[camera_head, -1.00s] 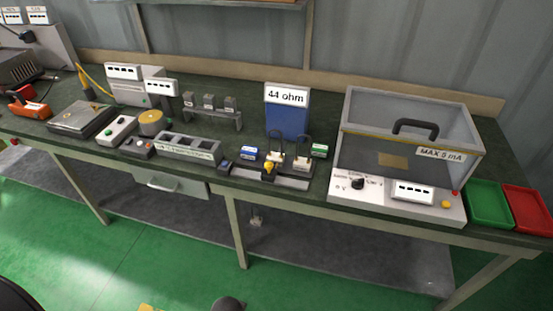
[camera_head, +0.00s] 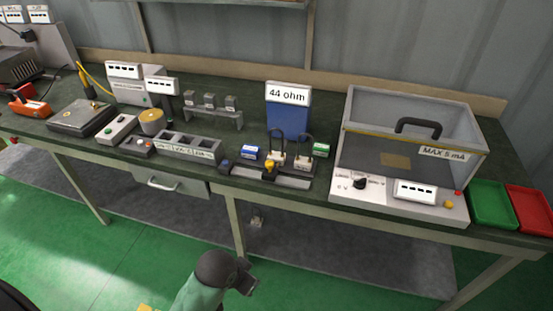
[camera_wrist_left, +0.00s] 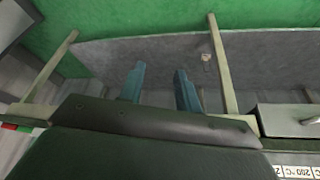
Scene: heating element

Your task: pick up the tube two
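Three small grey blocks (camera_head: 210,102) sit on a low grey rack (camera_head: 212,117) at the back left of the bench in the head view. Their markings are too small to read, so I cannot tell which thing is tube two. My left gripper (camera_head: 250,281) is in front of the bench and below its top, near the middle leg, well away from the rack. In the left wrist view its two blue-grey fingers (camera_wrist_left: 160,84) stand apart with nothing between them. My right gripper is not in view.
A grey block with square slots (camera_head: 189,148) is near the front edge. A sliding rheostat (camera_head: 264,175), a blue "44 ohm" display (camera_head: 288,120) and a clear-lidded box (camera_head: 408,150) stand to the right. Green (camera_head: 491,204) and red (camera_head: 530,207) trays are far right. A drawer (camera_head: 172,183) hangs below.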

